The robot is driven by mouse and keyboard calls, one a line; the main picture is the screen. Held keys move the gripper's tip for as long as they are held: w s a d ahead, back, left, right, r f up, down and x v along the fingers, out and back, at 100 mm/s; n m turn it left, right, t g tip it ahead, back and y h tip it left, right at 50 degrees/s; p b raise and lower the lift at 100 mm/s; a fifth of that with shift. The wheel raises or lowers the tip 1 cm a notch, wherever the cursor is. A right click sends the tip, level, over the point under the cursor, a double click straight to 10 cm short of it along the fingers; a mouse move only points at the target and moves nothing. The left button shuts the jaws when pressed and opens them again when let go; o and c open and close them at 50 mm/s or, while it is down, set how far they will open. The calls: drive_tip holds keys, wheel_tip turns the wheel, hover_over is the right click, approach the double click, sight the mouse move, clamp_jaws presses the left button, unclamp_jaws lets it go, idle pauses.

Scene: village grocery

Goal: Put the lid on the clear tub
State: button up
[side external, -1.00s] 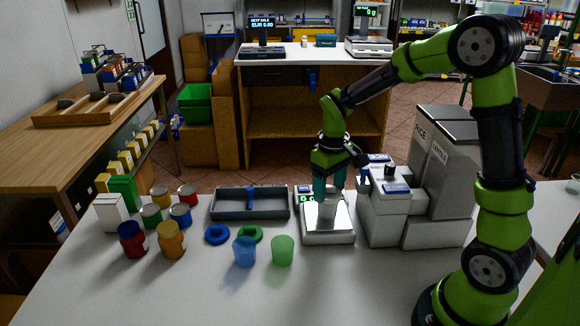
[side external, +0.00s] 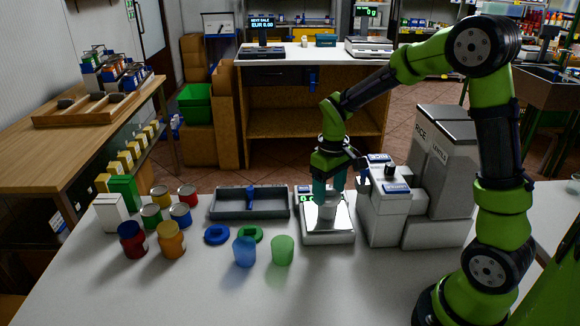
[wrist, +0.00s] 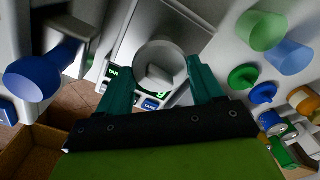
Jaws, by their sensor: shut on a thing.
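My gripper (side external: 328,194) is over the weighing scale (side external: 328,237) in the side external view. A blue lid (side external: 217,234) and a green lid (side external: 252,233) lie flat on the counter to the left, both also in the wrist view.
A blue tub (side external: 244,252) and a green tub (side external: 282,251) stand in front of the lids. A grey divided tray (side external: 226,206) lies behind them. Dispensers (side external: 440,170) stand close right of the scale. Jars and cans (side external: 171,240) crowd the left. The front counter is clear.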

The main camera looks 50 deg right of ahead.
drive_tip(key=o, duration=1.1)
drive_tip(key=shift+c, duration=0.2)
drive_tip(key=shift+o, duration=0.4)
drive_tip(key=shift+r, duration=2.75)
drive_tip(key=shift+c, duration=0.3)
clamp_jaws()
drive_tip(key=shift+f, duration=0.25)
